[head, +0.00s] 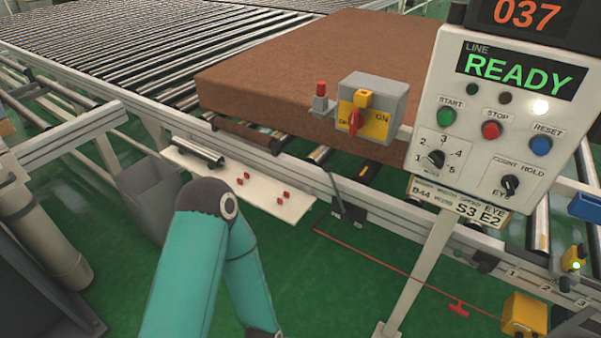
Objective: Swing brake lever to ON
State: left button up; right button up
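A grey box (384,86) with a yellow plate (377,127) is mounted at the conveyor's near side. The word ON stands at the plate's right; the lettering at its left is too small to read surely. A red handle (353,122) on the plate stands about upright, left of ON. A dark lever (336,192) rises from a black bracket on the conveyor rail below, tilted to the left. I cannot tell for sure which of the two is the brake lever. My teal arm is at bottom centre, apart from both. Neither gripper shows.
A brown mattress (290,65) lies on the roller conveyor (85,48) behind the box. A control panel (467,135) reading READY stands at right on a pale post (424,262). A red cord with a T-handle (458,308) crosses low. A white shelf (235,180) is left.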

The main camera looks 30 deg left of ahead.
aim_at(328, 168)
jog(key=z, duration=0.2)
jog(key=i, duration=0.8)
jog(key=u, duration=0.2)
jog(key=k, duration=0.85)
jog(key=z, duration=0.15)
jog(key=i, duration=0.9)
jog(key=u, duration=0.05)
